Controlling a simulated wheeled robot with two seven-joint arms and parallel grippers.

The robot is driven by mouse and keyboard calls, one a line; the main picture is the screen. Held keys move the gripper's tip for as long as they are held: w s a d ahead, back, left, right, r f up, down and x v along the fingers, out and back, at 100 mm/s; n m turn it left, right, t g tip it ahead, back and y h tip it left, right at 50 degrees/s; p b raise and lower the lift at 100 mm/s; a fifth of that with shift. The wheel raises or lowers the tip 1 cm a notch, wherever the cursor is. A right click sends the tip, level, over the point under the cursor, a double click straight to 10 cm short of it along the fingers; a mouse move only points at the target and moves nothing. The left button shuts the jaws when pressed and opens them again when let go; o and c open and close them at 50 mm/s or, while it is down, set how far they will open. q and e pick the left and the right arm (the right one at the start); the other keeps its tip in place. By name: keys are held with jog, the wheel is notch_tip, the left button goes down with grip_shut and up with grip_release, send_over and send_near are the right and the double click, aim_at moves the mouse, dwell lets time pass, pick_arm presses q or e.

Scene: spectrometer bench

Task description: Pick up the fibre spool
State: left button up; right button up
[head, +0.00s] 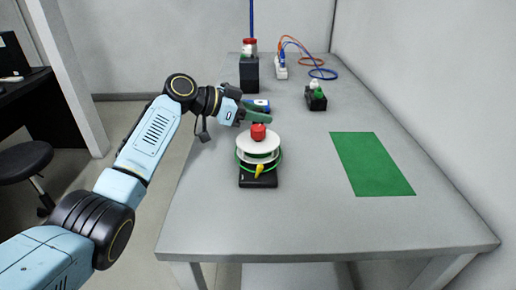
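The fibre spool (258,147) is white with green fibre wound around it. A red knob (258,132) tops it, and a small yellow piece hangs at its front. It sits upright on a black base (258,181) near the middle of the table. My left gripper (262,118) is just behind and above the red knob, reaching in from the left. Its green finger parts show side-on; the gap between them and any contact with the knob cannot be made out. My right gripper is out of view.
A green mat (372,164) lies flat on the grey table (315,215) at right. A small black block with a green and white top (316,99), a tall black box (249,75) and coiled orange and blue cables (318,71) stand farther back. The table's front is clear.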

pick_arm(q)
grip_shut()
jog(key=shift+r, duration=0.15)
notch_tip(320, 180, up, 10)
jog(key=shift+f+p, duration=0.1)
jog(key=shift+p, duration=0.9)
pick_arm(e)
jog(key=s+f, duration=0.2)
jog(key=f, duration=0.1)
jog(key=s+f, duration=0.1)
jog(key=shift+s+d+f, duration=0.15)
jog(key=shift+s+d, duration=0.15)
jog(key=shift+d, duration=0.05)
pick_arm(q)
jog(key=shift+f, duration=0.15)
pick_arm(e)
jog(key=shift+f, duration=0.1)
